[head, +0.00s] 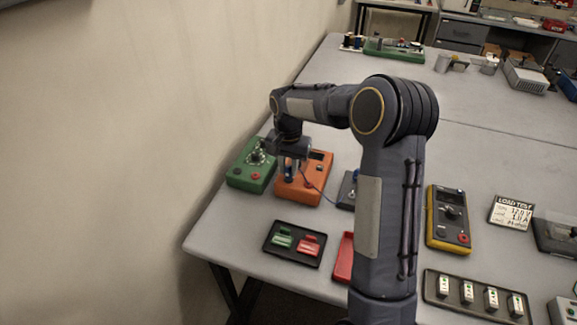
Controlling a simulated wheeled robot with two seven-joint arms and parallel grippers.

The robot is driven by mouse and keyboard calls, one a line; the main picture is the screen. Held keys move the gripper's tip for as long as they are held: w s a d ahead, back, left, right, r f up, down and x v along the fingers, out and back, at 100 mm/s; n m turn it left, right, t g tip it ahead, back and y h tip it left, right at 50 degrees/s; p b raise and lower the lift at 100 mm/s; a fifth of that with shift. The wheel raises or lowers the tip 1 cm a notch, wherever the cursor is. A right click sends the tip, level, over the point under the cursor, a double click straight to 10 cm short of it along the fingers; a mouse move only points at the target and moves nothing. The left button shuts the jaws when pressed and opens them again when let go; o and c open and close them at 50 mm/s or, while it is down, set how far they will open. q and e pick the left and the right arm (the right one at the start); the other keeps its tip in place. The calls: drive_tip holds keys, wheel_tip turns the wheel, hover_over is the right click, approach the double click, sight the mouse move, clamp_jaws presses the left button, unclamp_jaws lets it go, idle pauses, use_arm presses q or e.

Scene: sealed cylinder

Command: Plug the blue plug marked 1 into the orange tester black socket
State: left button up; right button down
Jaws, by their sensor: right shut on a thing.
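The orange tester (318,190) sits near the left edge of the table. My right gripper (289,170) is over its left part, pointing down. It is shut on a small blue plug (287,163), mostly hidden between the fingers; its mark cannot be read. A thin blue lead (318,187) runs from the gripper toward a dark holder (346,191), where another blue piece (357,174) shows. The tester's black socket cannot be made out behind the gripper. I cannot tell whether the plug touches the tester. My left gripper is not in view.
A green tester (244,179) stands left of the orange one. A black tray (293,261) with green and red pieces lies in front. My right arm covers part of a red tray (343,262). A yellow meter (435,230) stands at right. The table behind is mostly clear.

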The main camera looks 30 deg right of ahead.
sight(288, 166)
drive_tip(key=shift+f, duration=0.3)
idle(0.6)
drive_tip(key=c, duration=1.2)
unclamp_jaws()
wheel_tip(288, 166, up, 8)
drive_tip(key=shift+f+b, duration=0.2)
drive_tip(key=shift+b, duration=0.4)
drive_tip(key=shift+r, duration=0.15)
